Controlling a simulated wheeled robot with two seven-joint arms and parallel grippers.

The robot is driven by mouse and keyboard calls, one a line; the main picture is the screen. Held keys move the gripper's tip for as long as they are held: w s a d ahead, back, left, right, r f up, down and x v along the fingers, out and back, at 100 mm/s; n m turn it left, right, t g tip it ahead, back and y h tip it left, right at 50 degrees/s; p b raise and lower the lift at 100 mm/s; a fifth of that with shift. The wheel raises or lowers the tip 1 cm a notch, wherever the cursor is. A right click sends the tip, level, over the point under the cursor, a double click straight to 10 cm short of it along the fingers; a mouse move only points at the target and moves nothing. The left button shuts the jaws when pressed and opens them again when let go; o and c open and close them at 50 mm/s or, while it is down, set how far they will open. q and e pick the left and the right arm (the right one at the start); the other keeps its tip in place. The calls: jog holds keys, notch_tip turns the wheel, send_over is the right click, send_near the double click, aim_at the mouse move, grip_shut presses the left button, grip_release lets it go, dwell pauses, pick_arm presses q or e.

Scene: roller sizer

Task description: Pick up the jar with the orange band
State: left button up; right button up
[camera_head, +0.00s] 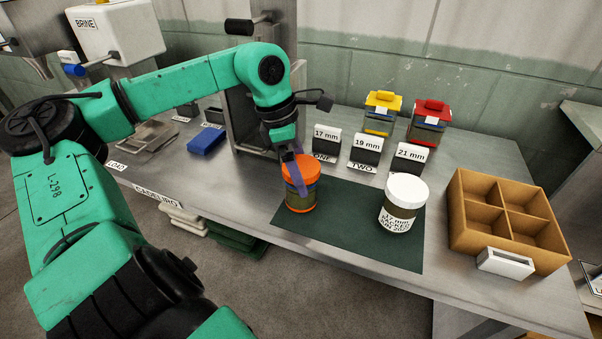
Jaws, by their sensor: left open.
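The jar with the orange band (301,196) stands upright on the dark green mat (345,249). It has an orange lid, a dark olive body and an orange ring at its base. My left gripper (294,170) comes down over this jar, with a bluish-purple finger across the lid and upper side. The gripper is open; the other finger is hidden, and I cannot tell whether either touches. A second jar (402,204), with a white lid and a white printed label, stands upright to the right on the mat. My right gripper is out of view.
A cardboard box with compartments (464,234) stands at the right. Size blocks marked 17 mm (326,142), 19 mm (365,150) and 21 mm (411,156) stand behind the mat. Behind them are yellow-lidded (380,113) and red-lidded (428,122) containers. The mat's front lies near the table edge.

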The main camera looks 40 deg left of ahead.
pick_arm(q)
jog(key=shift+w+f, duration=0.15)
jog(key=shift+f, duration=0.2)
grip_shut()
jog(key=shift+r, duration=0.1)
